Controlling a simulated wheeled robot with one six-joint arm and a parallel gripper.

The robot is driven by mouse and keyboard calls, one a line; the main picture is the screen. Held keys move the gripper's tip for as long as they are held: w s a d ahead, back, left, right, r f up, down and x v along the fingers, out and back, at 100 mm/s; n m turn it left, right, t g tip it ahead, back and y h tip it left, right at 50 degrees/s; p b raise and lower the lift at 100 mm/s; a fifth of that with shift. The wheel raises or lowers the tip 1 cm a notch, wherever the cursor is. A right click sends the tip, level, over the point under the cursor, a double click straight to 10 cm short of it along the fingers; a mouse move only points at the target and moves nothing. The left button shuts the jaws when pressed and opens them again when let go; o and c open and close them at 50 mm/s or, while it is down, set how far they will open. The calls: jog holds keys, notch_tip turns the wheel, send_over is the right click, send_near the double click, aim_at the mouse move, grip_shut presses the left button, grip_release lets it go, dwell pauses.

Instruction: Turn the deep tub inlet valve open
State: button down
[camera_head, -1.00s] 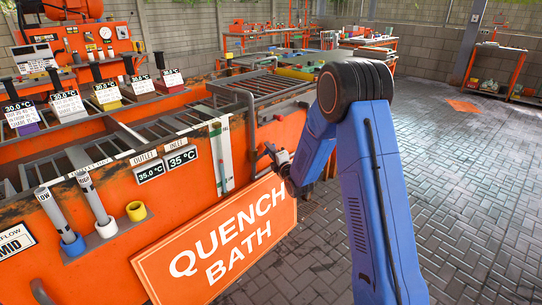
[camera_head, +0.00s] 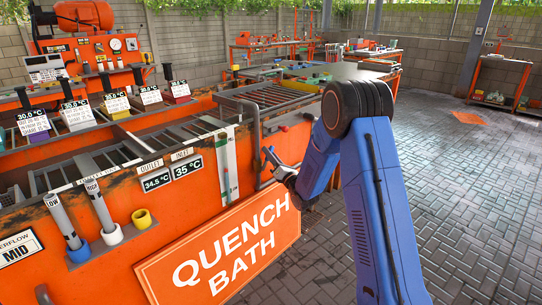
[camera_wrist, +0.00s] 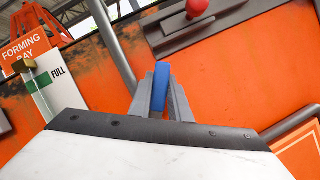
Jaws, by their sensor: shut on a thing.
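My gripper (camera_wrist: 161,92) is shut on a blue handle (camera_wrist: 161,72), whose upper end sticks out between the grey fingertips in the wrist view. The fingers hide its lower part, and I cannot read a label that says which valve it belongs to. In the head view my gripper (camera_head: 274,165) is beside the right end of the orange quench bath tank (camera_head: 205,190), just above its sign (camera_head: 225,248). The handle is too small to make out clearly there.
A grey pipe (camera_wrist: 112,45) runs close left of the gripper in the wrist view. A red knob (camera_wrist: 197,7) sits on a grey plate above right. A level strip (camera_wrist: 57,91) marked FULL is at left. Open paved floor (camera_head: 460,190) lies to the right.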

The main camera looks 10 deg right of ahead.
jog(key=shift+s+a+n, duration=0.15)
jog(key=shift+n, duration=0.35)
jog(key=c, duration=1.6)
grip_release()
jog(key=shift+c, duration=0.2)
